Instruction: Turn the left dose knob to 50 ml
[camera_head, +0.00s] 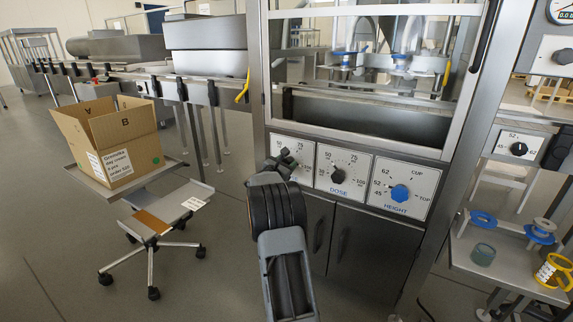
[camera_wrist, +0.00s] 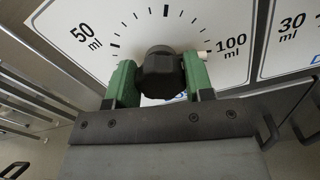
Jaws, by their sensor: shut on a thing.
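The left dose knob (camera_wrist: 161,66) is black and sits on a white dial plate (camera_wrist: 215,25) marked 50 ml at upper left and 100 ml at right. A white mark at the knob's right side lies close to the 100 ml label. My gripper (camera_wrist: 160,82) has its two green fingers shut on the knob, one on each side. In the head view my gripper (camera_head: 283,160) covers the knob and much of the left dial (camera_head: 304,148).
Right of it are a second dose dial with a black knob (camera_head: 337,175) and a height dial with a blue knob (camera_head: 400,193). A glass guard (camera_head: 365,60) stands above the panel.

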